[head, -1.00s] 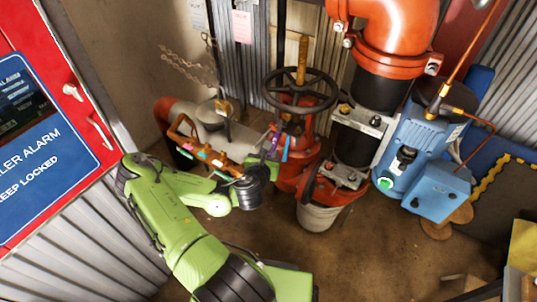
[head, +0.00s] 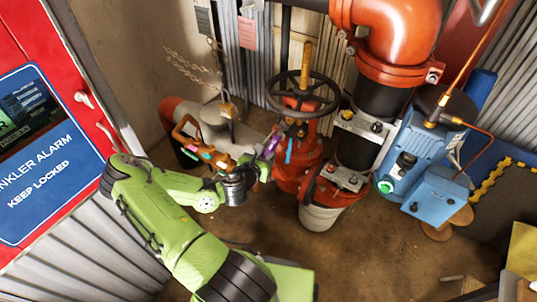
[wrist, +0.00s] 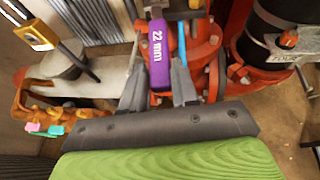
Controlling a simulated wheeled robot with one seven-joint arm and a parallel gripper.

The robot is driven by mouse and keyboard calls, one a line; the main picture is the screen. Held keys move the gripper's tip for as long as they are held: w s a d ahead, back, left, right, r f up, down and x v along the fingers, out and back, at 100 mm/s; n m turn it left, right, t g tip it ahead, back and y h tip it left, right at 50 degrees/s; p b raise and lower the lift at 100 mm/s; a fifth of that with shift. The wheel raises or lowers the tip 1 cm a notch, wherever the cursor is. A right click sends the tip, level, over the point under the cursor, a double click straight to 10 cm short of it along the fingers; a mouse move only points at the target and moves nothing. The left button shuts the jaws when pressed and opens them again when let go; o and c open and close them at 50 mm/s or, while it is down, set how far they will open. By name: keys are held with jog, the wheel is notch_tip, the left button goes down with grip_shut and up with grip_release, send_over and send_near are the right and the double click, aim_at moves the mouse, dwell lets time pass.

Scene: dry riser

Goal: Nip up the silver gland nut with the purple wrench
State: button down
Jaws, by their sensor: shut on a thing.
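My gripper (wrist: 157,90) is shut on the purple wrench (wrist: 158,55), which is marked "22 mm" and points away from me between the fingers. In the head view the purple wrench (head: 271,145) is beside the red valve (head: 298,165), below its black handwheel (head: 303,93). My gripper (head: 257,161) is just left of the valve body. The wrench's far end is at the top edge of the wrist view. I cannot make out the silver gland nut clearly, nor whether the wrench touches it.
A thin blue strip (head: 289,151) shows on the valve. An orange-brown tool holder (head: 187,135) with coloured pieces is left, by a grey pipe. A blue pump (head: 408,150) and a large red pipe (head: 395,30) are right. A white bucket (head: 320,216) stands below the valve.

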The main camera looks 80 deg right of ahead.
jog(key=w+d+m+g+y+b, duration=0.2)
jog(key=w+d+m+g+y, duration=0.2)
jog(key=w+m+g, duration=0.3)
jog(key=shift+w+d, duration=0.65)
jog(key=shift+w, duration=0.1)
dwell(1.2)
dwell(0.4)
